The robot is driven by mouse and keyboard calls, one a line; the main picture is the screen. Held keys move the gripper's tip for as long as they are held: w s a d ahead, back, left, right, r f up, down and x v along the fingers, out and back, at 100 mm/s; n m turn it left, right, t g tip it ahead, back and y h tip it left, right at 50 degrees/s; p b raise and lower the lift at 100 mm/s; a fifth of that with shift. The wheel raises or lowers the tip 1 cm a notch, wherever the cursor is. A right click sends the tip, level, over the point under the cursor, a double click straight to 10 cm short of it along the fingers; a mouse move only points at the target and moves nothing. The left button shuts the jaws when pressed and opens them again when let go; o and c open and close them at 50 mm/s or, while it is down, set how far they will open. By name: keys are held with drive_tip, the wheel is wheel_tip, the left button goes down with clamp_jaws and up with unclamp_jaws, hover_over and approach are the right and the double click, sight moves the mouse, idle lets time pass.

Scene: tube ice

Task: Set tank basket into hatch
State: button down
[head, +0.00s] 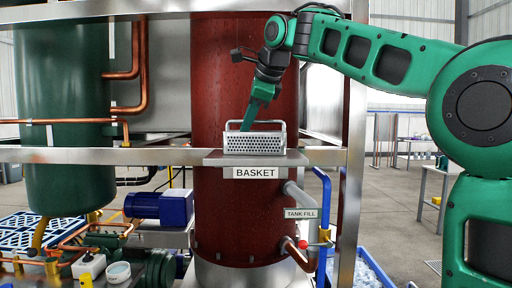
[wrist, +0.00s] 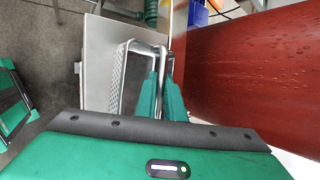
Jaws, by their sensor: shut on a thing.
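The tank basket (head: 254,143) is a perforated silver box with a bent-rod handle, upright at the shelf labelled BASKET (head: 256,162). I cannot tell whether it rests on the shelf or hangs just above it. My gripper (head: 246,124) reaches down from above, its green fingers shut on the basket's handle rod. In the wrist view the fingers (wrist: 161,98) close at the rod beside the perforated basket wall (wrist: 119,75). The fingertips are partly hidden by the basket in the head view. I cannot make out the hatch in either view.
The tall red tank (head: 228,70) stands directly behind the shelf, close beside my gripper. A steel frame rail (head: 90,156) runs at shelf height. A green tank (head: 62,110) with copper pipes is at left. A TANK FILL pipe (head: 300,200) is below right.

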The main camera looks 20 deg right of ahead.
idle(0.6)
drive_tip(key=shift+r, duration=2.05)
drive_tip(key=s+a+r, duration=0.6)
drive_tip(key=a+r, duration=0.1)
drive_tip(key=a, duration=0.2)
drive_tip(key=shift+a, duration=0.4)
